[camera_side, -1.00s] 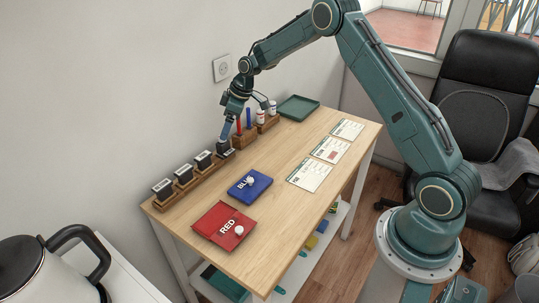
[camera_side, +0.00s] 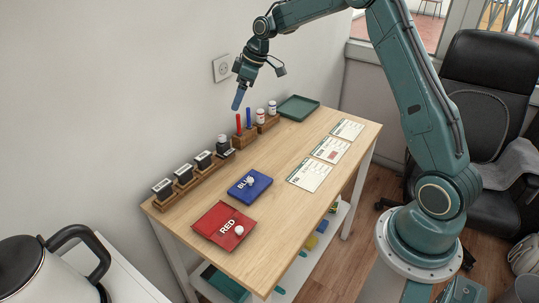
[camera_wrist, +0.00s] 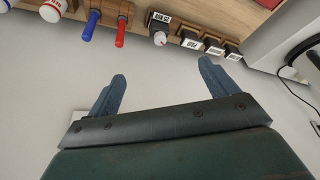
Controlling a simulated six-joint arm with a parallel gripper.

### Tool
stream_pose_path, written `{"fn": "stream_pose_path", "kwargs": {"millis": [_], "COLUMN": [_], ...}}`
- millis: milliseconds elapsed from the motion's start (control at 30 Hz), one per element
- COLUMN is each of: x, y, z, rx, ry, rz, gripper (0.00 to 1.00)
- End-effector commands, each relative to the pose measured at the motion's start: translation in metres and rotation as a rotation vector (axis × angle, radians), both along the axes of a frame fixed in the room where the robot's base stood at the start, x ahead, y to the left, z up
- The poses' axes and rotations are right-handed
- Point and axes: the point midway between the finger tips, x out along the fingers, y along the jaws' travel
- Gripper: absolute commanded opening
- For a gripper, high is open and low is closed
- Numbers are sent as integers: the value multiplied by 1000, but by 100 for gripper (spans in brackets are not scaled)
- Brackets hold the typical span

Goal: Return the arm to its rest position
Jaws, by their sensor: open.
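My gripper (camera_side: 239,98) hangs in the air above the back edge of the wooden counter (camera_side: 290,185), higher than the rack of stamps. It is open and empty. In the wrist view my gripper's two blue fingers (camera_wrist: 162,88) stand wide apart with nothing between them. My arm reaches up and over the counter from its base at the right.
Several stamps (camera_side: 203,160) stand in a wooden rack along the back. A red marker (camera_side: 239,122) and a blue marker (camera_side: 249,117) stand upright beside white bottles (camera_side: 261,116).

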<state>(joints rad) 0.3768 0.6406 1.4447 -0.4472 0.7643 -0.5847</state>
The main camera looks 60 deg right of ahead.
Motion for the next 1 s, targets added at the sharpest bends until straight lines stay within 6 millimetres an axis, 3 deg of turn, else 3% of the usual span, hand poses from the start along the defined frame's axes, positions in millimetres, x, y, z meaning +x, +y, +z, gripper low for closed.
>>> {"fn": "stream_pose_path", "kwargs": {"millis": [167,433,700,1000], "x": [-4,-29,-77,-140], "y": [4,25,56,85], "z": [7,44,91,128], "rx": [-2,-15,-28,-34], "ry": [0,-5,-8,-20], "rz": [-5,-53,-131,-222], "gripper": [86,86,86,86]}}
